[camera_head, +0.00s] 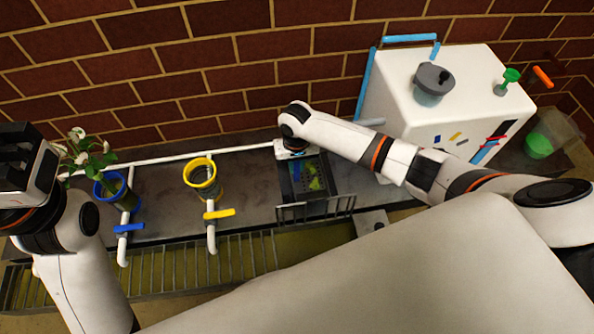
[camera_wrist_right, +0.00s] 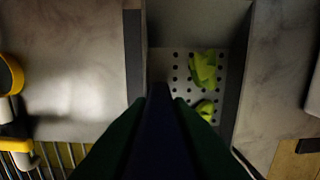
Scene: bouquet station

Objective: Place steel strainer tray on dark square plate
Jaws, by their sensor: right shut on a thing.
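The steel strainer tray (camera_wrist_right: 185,62) has a perforated floor with green leafy scraps (camera_wrist_right: 205,70) on it. In the head view the tray (camera_head: 308,191) is at the middle of the bench, below my right gripper (camera_head: 294,154).
A blue-rimmed pot (camera_head: 112,190) with white flowers and a yellow-rimmed pot (camera_head: 201,178) stand left of the tray, with white pipes and valves. A wire rack (camera_head: 318,208) stands in front of the tray. A white box (camera_head: 455,100) is at right. The bench between yellow pot and tray is clear.

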